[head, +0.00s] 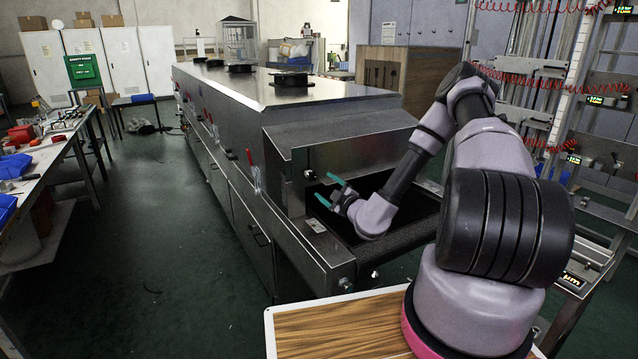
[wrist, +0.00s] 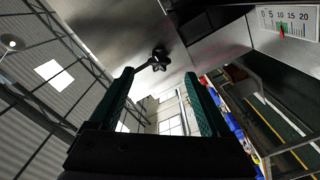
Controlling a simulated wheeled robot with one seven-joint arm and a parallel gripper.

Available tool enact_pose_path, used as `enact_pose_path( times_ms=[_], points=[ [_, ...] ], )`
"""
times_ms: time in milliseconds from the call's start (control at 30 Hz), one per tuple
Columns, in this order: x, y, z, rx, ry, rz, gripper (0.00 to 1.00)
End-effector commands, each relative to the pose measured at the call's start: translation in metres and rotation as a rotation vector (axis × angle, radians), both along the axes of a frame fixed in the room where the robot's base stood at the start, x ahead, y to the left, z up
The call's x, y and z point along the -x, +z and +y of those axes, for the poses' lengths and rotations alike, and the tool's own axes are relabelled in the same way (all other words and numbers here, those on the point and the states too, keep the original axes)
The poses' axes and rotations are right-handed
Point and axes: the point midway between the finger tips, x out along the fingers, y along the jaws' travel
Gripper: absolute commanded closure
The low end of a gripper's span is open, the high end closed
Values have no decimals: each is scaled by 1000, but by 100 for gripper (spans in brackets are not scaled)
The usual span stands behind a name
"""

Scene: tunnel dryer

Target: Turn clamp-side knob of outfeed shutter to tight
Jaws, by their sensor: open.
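A black lobed knob (wrist: 157,60) sticks out of a bare metal panel in the wrist view. It lies just beyond my fingertips, between them in the picture and apart from both. A small dark knob (head: 309,174) shows on the metal end of the dryer (head: 290,92) in the head view, just left of my fingers. My gripper (head: 325,186) has two green fingers, spread and empty, at the outfeed opening. My gripper (wrist: 158,76) also shows open in the wrist view. I cannot tell how tight the knob is.
A white scale (wrist: 288,22) marked 0 to 20 has a small pointer near 5. A dark belt (head: 400,235) runs out below my arm. A wooden-topped surface (head: 340,325) is in front. A cluttered bench (head: 45,160) stands left, with clear green floor between.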

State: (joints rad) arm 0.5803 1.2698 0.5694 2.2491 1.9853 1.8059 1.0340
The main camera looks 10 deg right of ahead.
Motion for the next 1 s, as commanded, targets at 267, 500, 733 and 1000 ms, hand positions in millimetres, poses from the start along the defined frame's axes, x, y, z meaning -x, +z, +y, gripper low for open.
enact_pose_path(
  times_ms=[267, 500, 733, 1000],
  points=[
    [31, 0, -9, 0, 1, 2, 19],
    [33, 0, -10, 0, 1, 0, 19],
    [31, 17, -3, 50, 53, -49, 19],
    [56, 122, 59, 445, 431, -427, 19]
  ],
)
